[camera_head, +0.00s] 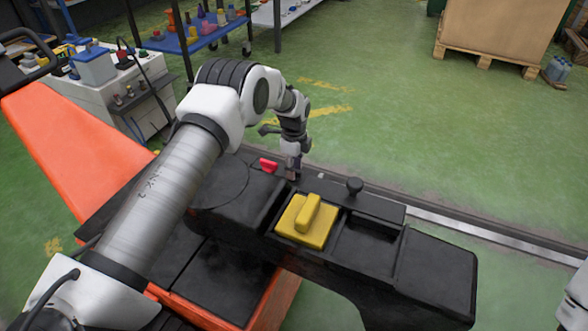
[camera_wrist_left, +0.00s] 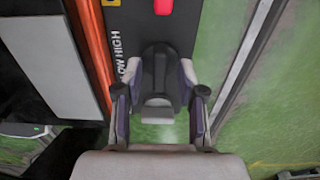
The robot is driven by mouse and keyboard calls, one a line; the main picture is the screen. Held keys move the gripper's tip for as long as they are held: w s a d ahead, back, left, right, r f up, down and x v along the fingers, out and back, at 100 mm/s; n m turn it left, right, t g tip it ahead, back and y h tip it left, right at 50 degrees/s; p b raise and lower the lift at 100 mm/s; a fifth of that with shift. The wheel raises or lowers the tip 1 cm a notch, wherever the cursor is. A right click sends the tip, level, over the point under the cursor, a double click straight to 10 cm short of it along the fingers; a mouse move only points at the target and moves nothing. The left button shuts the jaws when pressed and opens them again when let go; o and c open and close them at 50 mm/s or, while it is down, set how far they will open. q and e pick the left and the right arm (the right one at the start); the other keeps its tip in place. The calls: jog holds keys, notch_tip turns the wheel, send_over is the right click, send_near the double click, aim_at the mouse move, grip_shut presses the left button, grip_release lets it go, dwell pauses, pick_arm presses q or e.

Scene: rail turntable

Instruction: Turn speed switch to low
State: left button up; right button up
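The speed switch (camera_wrist_left: 156,72) is a dark lever on the black console, seen in the left wrist view beside the white words LOW and HIGH (camera_wrist_left: 122,58). LOW is nearer the gripper's base, HIGH farther. My left gripper (camera_wrist_left: 158,80) has its two fingers apart, one on each side of the lever. I cannot tell whether the pads touch it. In the head view my left gripper (camera_head: 292,168) reaches down to the console's far edge and hides the switch. The lever's exact setting is unclear. My right gripper is out of view.
A red control (camera_head: 268,166) is close left of the gripper. The console (camera_head: 435,270) also carries a yellow block with a handle (camera_head: 306,220) and a black knob (camera_head: 355,185). A metal rail (camera_head: 480,230) runs behind it.

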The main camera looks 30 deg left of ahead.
pick_arm(q)
grip_shut()
jog(key=shift+r+n+p, duration=0.15)
jog(key=shift+n+p, duration=0.75)
jog(key=shift+n, duration=0.3)
jog(key=n+p, duration=0.1)
jog(key=n, duration=0.2)
jog(key=shift+p, duration=0.3)
jog(key=n+p, duration=0.1)
jog(key=n, duration=0.5)
jog(key=shift+n, duration=0.3)
jog(key=n+p, duration=0.1)
jog(key=n, duration=0.5)
